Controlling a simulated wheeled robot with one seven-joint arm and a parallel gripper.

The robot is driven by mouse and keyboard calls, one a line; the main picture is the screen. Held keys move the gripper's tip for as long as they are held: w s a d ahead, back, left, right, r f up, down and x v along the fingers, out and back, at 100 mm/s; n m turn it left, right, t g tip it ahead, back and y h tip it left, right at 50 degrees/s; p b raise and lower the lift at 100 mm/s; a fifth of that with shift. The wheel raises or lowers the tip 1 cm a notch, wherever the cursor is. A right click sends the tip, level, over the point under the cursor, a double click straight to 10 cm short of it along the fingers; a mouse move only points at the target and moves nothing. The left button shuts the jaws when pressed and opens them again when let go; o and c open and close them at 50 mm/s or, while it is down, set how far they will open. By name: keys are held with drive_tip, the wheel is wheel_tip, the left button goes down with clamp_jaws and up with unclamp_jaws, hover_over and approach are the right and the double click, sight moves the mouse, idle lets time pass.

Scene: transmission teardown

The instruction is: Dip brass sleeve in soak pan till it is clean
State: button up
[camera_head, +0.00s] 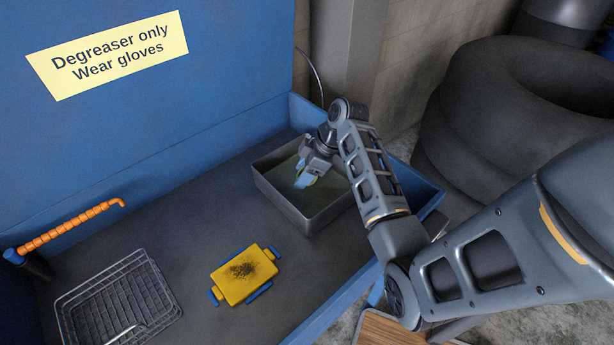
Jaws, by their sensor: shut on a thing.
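The soak pan (311,219) is a grey rectangular tray with dark greenish liquid, standing at the back right of the blue wash station. My gripper (305,180) reaches down into the pan from above, with light blue fingertips low near the liquid. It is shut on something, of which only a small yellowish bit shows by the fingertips. This fits the brass sleeve, but its shape and how clean it is cannot be made out. Whether it touches the liquid is unclear.
A wire basket (150,265) stands at the front left. A yellow box with blue clips and a dark smudge (228,284) lies in the middle. An orange hose (75,229) is at left. Black tires (480,130) stand outside, right. Bare station floor (190,230) lies between.

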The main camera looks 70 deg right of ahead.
drive_tip(key=shift+r+p, duration=0.9)
drive_tip(key=shift+r, duration=3.8)
wheel_tip(320, 180, up, 4)
